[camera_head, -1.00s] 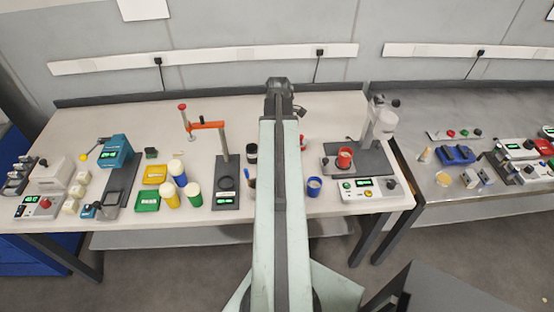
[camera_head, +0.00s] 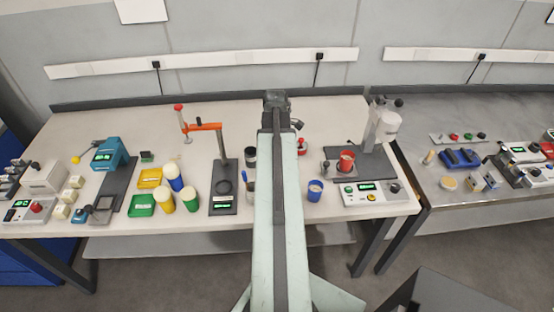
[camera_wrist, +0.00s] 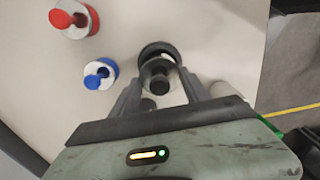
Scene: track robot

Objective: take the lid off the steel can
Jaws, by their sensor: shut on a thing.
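The steel can (camera_head: 250,158) stands on the light bench just left of my arm in the head view. Its dark round rim (camera_wrist: 158,48) shows beyond my fingertips in the wrist view. My gripper (camera_wrist: 161,76) is shut on the lid (camera_wrist: 155,68), a grey disc with a black knob, which lies between the two fingers. The lid overlaps the near part of the can's rim in the wrist picture and looks nearer to the camera. The exact gap between lid and can is hard to judge. In the head view my arm hides the lid.
In the wrist view, a red-knobbed container (camera_wrist: 74,19) and a blue-knobbed one (camera_wrist: 100,73) stand left of the can. A stand with an orange arm (camera_head: 205,127) is left of the can in the head view.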

